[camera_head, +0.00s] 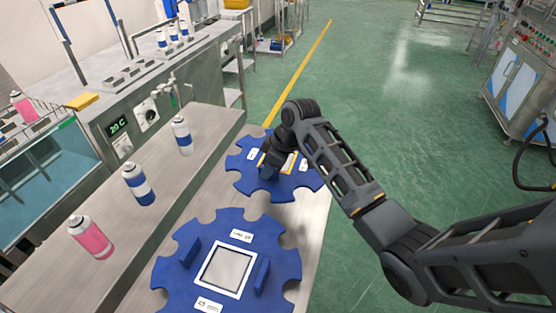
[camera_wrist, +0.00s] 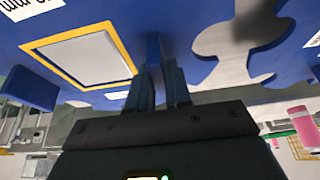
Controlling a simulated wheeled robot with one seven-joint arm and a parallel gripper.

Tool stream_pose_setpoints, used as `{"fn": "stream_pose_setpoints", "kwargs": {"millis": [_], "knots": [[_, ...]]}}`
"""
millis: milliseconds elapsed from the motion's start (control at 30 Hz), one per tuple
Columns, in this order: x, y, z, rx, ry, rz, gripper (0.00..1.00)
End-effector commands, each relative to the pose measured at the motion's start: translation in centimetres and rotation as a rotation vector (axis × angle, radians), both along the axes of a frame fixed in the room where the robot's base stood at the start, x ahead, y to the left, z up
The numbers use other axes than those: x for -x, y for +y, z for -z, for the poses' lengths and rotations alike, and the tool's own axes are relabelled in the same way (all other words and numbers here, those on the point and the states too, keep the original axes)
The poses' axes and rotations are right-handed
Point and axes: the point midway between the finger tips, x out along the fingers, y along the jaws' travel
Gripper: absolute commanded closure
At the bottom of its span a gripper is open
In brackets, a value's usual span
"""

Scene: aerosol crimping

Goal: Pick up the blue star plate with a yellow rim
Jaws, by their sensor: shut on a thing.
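The blue star plate with a yellow rim (camera_head: 302,181) is at the far end of the metal bench. A yellow frame around a pale square panel marks its middle, partly hidden by my arm in the head view. My gripper (camera_head: 266,172) is over its left part, pointing down. In the wrist view my gripper (camera_wrist: 160,88) is shut on an upright blue tab of the plate (camera_wrist: 190,22), beside the yellow frame. I cannot tell whether the plate is clear of the bench.
A second blue star plate, with a white rim (camera_head: 171,285), lies nearer on the bench. A pink can (camera_head: 90,237), a blue-and-white can (camera_head: 139,186) and another can (camera_head: 182,137) stand to the left. A water bath (camera_head: 45,178) is beyond them. Open green floor is at right.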

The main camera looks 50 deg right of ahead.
Motion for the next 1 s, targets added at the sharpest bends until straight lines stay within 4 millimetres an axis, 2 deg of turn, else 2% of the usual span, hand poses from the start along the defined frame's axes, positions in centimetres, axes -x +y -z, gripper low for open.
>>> {"fn": "stream_pose_setpoints", "kwargs": {"millis": [667, 867, 1000], "knots": [[0.0, 0.0, -0.2, 0.001, -0.003, 0.000, 1.00], [-0.1, 0.0, -1.6, 0.003, -0.004, -0.002, 1.00], [-0.2, 0.0, -3.9, 0.004, -0.007, -0.003, 1.00]]}}
